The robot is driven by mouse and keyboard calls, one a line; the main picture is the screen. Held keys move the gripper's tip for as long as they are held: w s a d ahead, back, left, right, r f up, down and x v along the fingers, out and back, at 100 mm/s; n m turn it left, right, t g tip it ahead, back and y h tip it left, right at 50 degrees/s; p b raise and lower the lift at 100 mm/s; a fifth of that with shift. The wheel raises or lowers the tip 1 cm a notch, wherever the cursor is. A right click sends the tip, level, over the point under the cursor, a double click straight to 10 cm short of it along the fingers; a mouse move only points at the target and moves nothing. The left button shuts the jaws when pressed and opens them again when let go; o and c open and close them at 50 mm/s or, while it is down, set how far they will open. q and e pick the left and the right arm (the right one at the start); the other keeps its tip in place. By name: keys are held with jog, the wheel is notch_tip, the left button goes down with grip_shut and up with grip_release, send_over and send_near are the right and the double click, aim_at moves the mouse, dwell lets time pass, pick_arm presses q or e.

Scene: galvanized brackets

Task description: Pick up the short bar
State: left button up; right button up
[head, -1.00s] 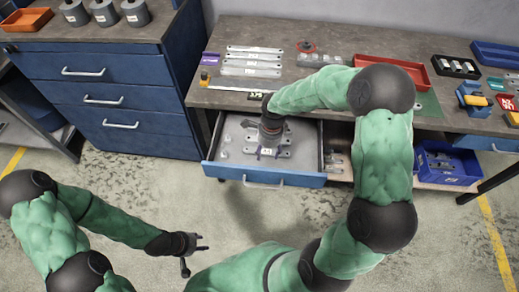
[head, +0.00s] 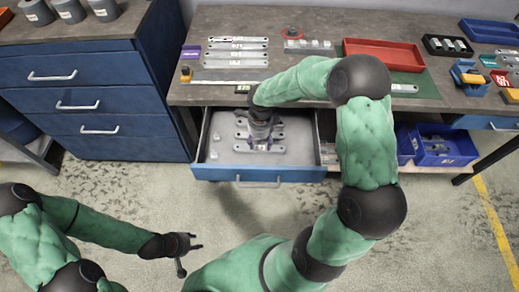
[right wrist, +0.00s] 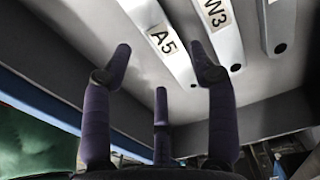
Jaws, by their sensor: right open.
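In the right wrist view, a light grey metal bar with a white label "A5" (right wrist: 150,25) lies on the drawer floor, with a bar labelled "W3" (right wrist: 224,28) beside it and part of another bar at the right. I cannot tell which one is the short bar. My right gripper (right wrist: 160,65) is open and empty; its fingertips appear around the A5 bar's near end, and I cannot tell whether they touch it. In the head view my right gripper (head: 260,143) points down into the open drawer (head: 213,158), hiding parts of the bars. My left gripper (head: 197,242) is open and empty over the floor.
The drawer walls enclose the bars closely. On the bench above lie several labelled bars (head: 238,52), a red tray (head: 383,55) and a black tray (head: 447,46). A blue bin (head: 445,146) stands on the shelf at right. A blue cabinet (head: 90,100) stands left.

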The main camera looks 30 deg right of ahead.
aim_at(261, 149)
notch_tip(261, 149, down, 4)
jog(key=shift+f+b, duration=0.25)
jog(key=shift+b, duration=0.6)
jog(key=c, duration=1.1)
jog(key=shift+r, duration=0.2)
